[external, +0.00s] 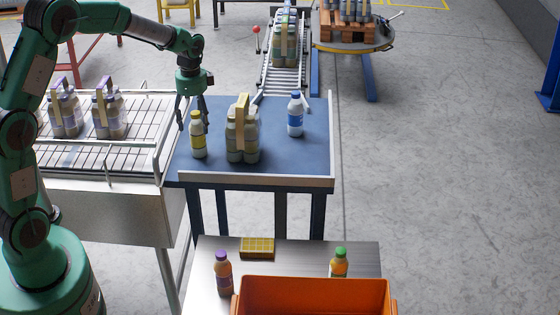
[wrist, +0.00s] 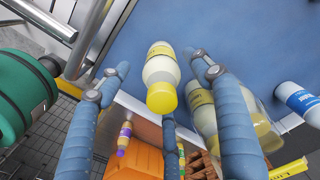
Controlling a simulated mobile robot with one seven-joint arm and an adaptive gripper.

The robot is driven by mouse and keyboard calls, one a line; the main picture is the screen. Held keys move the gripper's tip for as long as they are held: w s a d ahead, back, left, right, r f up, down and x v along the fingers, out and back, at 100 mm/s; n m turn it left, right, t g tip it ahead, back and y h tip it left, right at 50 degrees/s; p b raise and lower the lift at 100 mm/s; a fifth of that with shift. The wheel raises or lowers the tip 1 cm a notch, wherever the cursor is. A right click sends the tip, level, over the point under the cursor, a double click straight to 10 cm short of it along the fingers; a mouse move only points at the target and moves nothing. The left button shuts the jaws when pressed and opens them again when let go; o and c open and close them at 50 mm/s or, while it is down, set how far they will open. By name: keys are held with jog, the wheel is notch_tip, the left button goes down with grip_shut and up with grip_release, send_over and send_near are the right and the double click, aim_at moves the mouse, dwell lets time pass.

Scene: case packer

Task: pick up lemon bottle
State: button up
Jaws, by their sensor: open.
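The lemon bottle (external: 198,137), with a yellow cap and yellow label, stands on the blue table (external: 275,165) near its left side. In the wrist view the bottle (wrist: 160,72) appears cap toward me, between the spread fingers. My gripper (external: 194,118) points down at the bottle, close above and behind it in the external view. In the wrist view my gripper (wrist: 161,66) is open, with nothing held. I cannot tell whether any finger touches the bottle.
A bottle pack (external: 242,135) with a yellow handle stands just right of the lemon bottle. A blue-capped bottle (external: 295,115) stands farther right. The rack (external: 105,155) borders the table on the left. An orange crate (external: 315,298) is on the front bench.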

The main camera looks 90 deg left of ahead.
aim_at(195, 112)
jog(key=shift+f, duration=0.2)
jog(key=shift+w+f+p, duration=0.1)
jog(key=shift+f+p, duration=0.2)
jog(key=shift+f, duration=2.3)
jog(key=c, duration=1.5)
jog(key=shift+r, duration=0.15)
jog(key=shift+r, duration=4.95)
